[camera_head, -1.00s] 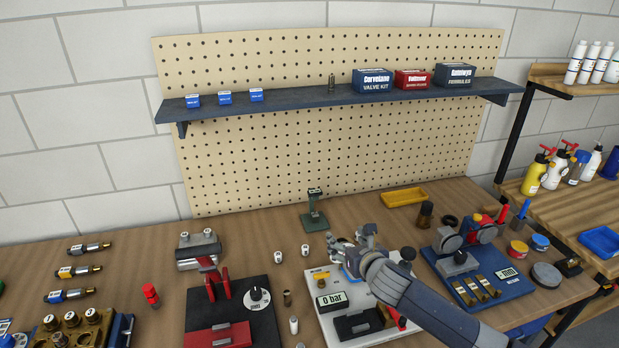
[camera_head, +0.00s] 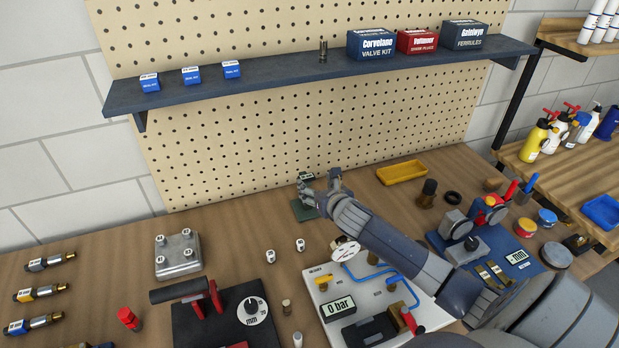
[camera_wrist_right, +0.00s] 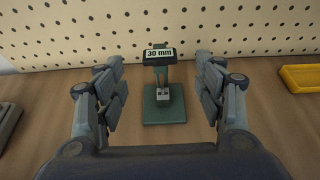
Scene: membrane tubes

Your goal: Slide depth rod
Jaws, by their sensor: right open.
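The depth gauge stand (camera_wrist_right: 176,104) is green, with a square base and a small display reading "30 mm" (camera_wrist_right: 160,53). In the right wrist view it stands upright on the bench between my open fingers. My right gripper (camera_wrist_right: 162,95) is open and empty, with one finger on each side of the stand and no visible contact. In the head view my right gripper (camera_head: 321,188) covers much of the stand, leaving its display top (camera_head: 306,176) and part of its base in sight. A separate rod cannot be made out clearly. My left gripper is not in view.
A yellow tray (camera_head: 402,172) lies to the right of the stand. The pegboard (camera_head: 300,130) rises close behind it. In front are a pressure rig reading "0 bar" (camera_head: 338,306) and a black-based device with a dial (camera_head: 251,308).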

